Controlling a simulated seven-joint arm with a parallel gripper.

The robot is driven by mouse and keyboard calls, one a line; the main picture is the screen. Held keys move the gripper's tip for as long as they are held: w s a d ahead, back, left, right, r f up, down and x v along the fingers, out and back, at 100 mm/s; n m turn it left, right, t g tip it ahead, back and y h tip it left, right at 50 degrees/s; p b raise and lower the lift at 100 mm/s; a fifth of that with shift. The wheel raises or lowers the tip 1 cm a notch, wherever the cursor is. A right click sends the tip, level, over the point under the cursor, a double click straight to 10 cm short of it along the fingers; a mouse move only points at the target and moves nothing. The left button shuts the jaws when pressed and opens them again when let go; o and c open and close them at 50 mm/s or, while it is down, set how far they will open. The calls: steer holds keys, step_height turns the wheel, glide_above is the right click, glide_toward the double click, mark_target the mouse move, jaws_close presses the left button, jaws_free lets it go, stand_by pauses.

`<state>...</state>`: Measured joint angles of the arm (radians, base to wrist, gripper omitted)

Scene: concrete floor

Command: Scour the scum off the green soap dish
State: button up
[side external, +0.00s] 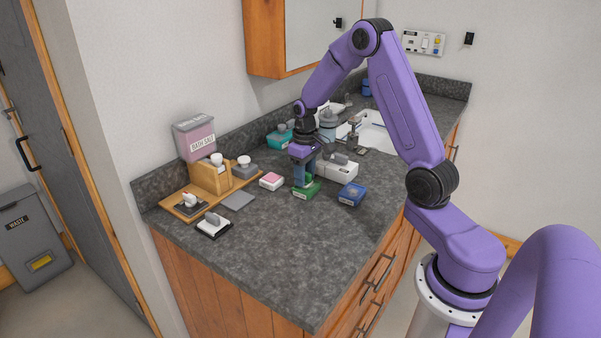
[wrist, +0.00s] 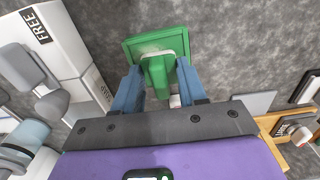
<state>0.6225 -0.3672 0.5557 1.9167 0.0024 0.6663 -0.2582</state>
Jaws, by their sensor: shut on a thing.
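The green soap dish (side external: 306,190) lies on the dark stone counter, below my gripper (side external: 306,172). It shows as a green square in the wrist view (wrist: 133,48). My gripper (wrist: 158,72) points down and is shut on a green-handled scrubber (wrist: 155,75) with a pale edge along its base. The scrubber is over the dish's upper face and appears to touch it. The scrubber hides the middle of the dish, so I cannot tell how much scum is there.
A pink-topped box (side external: 271,180) is left of the dish and a blue box (side external: 352,194) right. The front counter is clear.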

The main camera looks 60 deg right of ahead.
steer(key=shift+s+d, duration=0.1)
steer(key=shift+s, duration=1.75)
steer(key=shift+w+r, duration=0.1)
steer(key=shift+w, duration=3)
steer(key=shift+s+r, duration=0.1)
steer(key=shift+r, duration=3.9)
